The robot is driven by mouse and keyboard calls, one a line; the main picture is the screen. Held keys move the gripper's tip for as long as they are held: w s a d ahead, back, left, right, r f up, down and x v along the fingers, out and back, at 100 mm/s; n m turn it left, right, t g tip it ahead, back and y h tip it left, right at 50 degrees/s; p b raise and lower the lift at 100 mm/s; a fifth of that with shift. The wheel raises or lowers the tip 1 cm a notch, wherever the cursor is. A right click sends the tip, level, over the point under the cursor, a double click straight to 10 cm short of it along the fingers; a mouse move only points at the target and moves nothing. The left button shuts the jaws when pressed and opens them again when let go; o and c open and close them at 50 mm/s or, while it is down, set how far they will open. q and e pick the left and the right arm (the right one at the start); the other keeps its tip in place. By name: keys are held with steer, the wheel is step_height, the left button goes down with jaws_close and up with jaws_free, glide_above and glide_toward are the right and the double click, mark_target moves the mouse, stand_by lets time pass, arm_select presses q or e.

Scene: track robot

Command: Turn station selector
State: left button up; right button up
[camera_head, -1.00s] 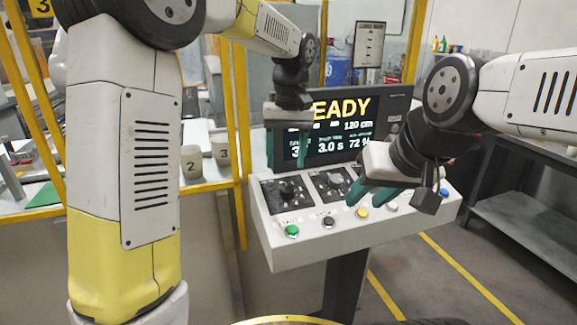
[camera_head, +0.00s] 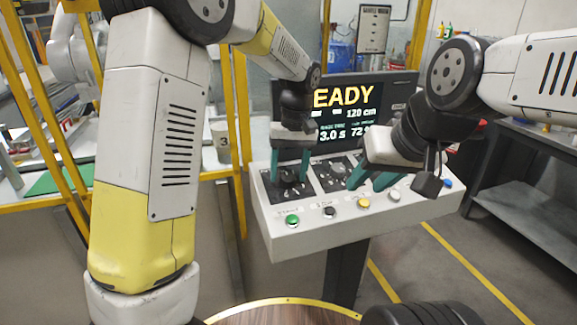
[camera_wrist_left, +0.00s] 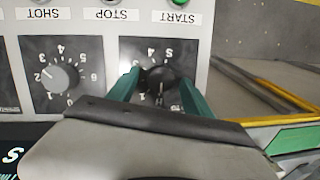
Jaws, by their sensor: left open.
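The console (camera_head: 330,232) has two dark dial plates on its sloped top. A black knob (camera_head: 290,176) sits on the left plate. My left gripper (camera_head: 291,180) points down over it, open, with one teal finger on each side. In the left wrist view the black knob (camera_wrist_left: 160,82) stands between the two fingers; whether they touch it I cannot tell. A grey knob (camera_wrist_left: 60,78) with a numbered scale is beside it, and it shows in the head view (camera_head: 337,165). My right gripper (camera_head: 371,182) hangs over the console's right part, its fingers apart and empty.
Green (camera_head: 292,221), black (camera_head: 330,212), yellow (camera_head: 363,203), white (camera_head: 393,195) and blue buttons line the console's front edge. A screen (camera_head: 345,110) stands behind. Yellow fence posts (camera_head: 243,120) are at the left, a grey table (camera_head: 525,190) at the right.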

arm_select(q)
jaws_close()
steer(key=m+y, duration=0.1)
steer(key=m, duration=0.3)
steer(key=shift+d+m, duration=0.15)
steer(key=shift+m, duration=0.15)
steer(key=m+t+y, duration=0.1)
steer(key=m, duration=0.2)
steer(key=shift+s+d+m, duration=0.1)
steer(key=shift+s+m, duration=0.05)
steer(key=shift+m, duration=0.15)
steer(key=m, duration=0.3)
steer(key=shift+s+t+y, duration=0.1)
steer(key=shift+t+y, duration=0.2)
steer(key=shift+f+m+t, duration=0.1)
steer(key=shift+m+t, duration=0.4)
steer(key=shift+m, duration=1.6)
